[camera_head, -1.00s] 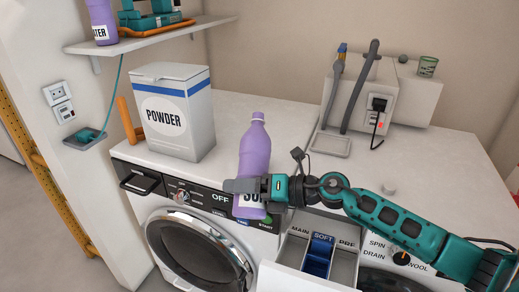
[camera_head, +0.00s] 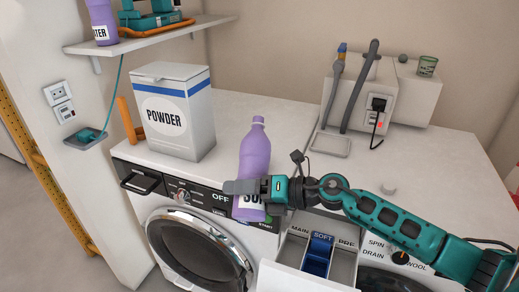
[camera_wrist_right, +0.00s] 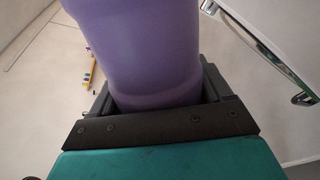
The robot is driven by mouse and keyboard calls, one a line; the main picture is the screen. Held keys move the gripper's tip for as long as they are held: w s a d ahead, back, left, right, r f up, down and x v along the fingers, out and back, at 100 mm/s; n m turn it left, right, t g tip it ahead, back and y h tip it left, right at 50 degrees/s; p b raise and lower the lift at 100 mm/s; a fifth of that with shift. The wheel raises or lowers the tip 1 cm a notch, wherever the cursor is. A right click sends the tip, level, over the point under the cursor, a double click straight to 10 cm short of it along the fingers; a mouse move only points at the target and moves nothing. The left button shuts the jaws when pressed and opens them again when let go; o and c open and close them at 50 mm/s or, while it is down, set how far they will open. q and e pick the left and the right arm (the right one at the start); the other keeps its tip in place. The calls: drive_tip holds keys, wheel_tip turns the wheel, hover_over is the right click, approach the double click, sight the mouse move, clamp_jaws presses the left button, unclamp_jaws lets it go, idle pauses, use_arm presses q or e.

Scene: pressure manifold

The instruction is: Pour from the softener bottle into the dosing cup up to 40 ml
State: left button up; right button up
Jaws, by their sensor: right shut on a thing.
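The purple softener bottle (camera_head: 254,152) is upright in front of the left washing machine's control panel, in the head view. My right gripper (camera_head: 248,187) is shut around its lower part and partly covers its label. In the right wrist view the bottle (camera_wrist_right: 150,50) fills the space between the jaws (camera_wrist_right: 155,120). The green dosing cup (camera_head: 428,65) stands on the grey box at the back right, well away from the bottle. Whether it holds liquid cannot be told. My left gripper is not in view.
A POWDER box (camera_head: 173,118) stands on the left machine's top. An open detergent drawer (camera_head: 293,250) with a blue SOFT compartment (camera_head: 319,255) juts out below my right arm. Hoses (camera_head: 357,90) and a small grey tray (camera_head: 331,145) are at the back. The right worktop (camera_head: 440,165) is mostly clear.

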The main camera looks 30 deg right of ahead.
drive_tip(key=shift+s+a+m+p, duration=0.2)
drive_tip(key=shift+s+m+p, duration=0.1)
drive_tip(key=shift+m+p, duration=0.1)
idle(1.0)
drive_tip(key=shift+s+a+f+m+g+p, duration=0.3)
drive_tip(key=shift+s+m+g+p, duration=0.1)
drive_tip(key=shift+m, duration=0.3)
idle(1.8)
drive_tip(key=shift+w+d+r+m+g+y+p, duration=0.15)
drive_tip(key=shift+r+m+g+y+p, duration=0.15)
drive_tip(key=shift+r+m+p, duration=1.05)
idle(1.2)
drive_tip(key=shift+r+n+p, duration=0.1)
drive_tip(key=shift+n+p, duration=0.3)
drive_tip(key=shift+n, duration=0.05)
idle(0.3)
